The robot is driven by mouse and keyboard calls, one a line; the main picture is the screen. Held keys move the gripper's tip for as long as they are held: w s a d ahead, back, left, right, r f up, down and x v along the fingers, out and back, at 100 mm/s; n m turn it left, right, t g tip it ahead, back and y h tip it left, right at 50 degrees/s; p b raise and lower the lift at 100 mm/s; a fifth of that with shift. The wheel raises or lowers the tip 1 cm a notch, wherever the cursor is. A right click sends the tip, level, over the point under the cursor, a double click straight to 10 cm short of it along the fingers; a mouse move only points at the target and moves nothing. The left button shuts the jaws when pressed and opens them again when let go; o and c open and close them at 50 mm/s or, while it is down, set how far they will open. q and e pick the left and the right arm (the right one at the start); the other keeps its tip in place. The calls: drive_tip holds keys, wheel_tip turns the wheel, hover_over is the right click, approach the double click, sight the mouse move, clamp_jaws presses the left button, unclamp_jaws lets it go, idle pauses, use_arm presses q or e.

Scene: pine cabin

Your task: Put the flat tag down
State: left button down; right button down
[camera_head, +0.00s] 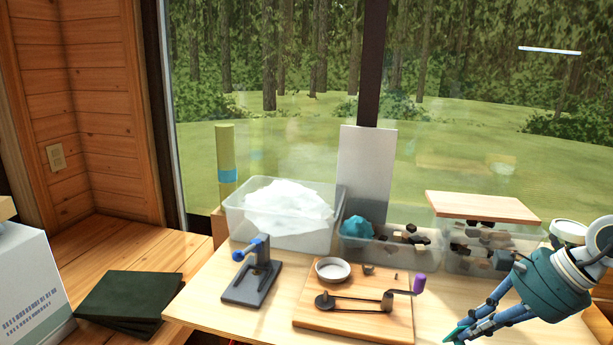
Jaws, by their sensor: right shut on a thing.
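My right gripper (462,332) reaches in from the right, low over the front right of the table (225,306). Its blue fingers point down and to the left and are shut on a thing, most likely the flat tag. The tag itself cannot be made out; the fingertips and the bottom edge of the picture hide it. The gripper is to the right of the wooden board (345,338) with the crank. My left gripper is not in view.
The board carries a white dish (333,269) and a purple-handled crank (418,284). A small blue-and-grey press (252,285) stands to its left. Clear bins (285,239) line the back, one under a wooden lid (482,207). Bare tabletop lies at the front left.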

drive_tip(key=s+a+f+n+g, duration=0.3)
drive_tip(key=s+f+n, duration=0.1)
drive_tip(key=s+n, duration=0.3)
drive_tip(key=s+a+f+n+g, duration=0.4)
drive_tip(key=s+n, duration=0.3)
drive_tip(key=shift+s+a+f+n, duration=0.15)
drive_tip(key=shift+s+f+n, duration=0.05)
drive_tip(key=shift+f+n, duration=0.1)
drive_tip(key=shift+w+h, duration=0.1)
drive_tip(key=shift+h, duration=0.2)
drive_tip(key=shift+r, duration=0.1)
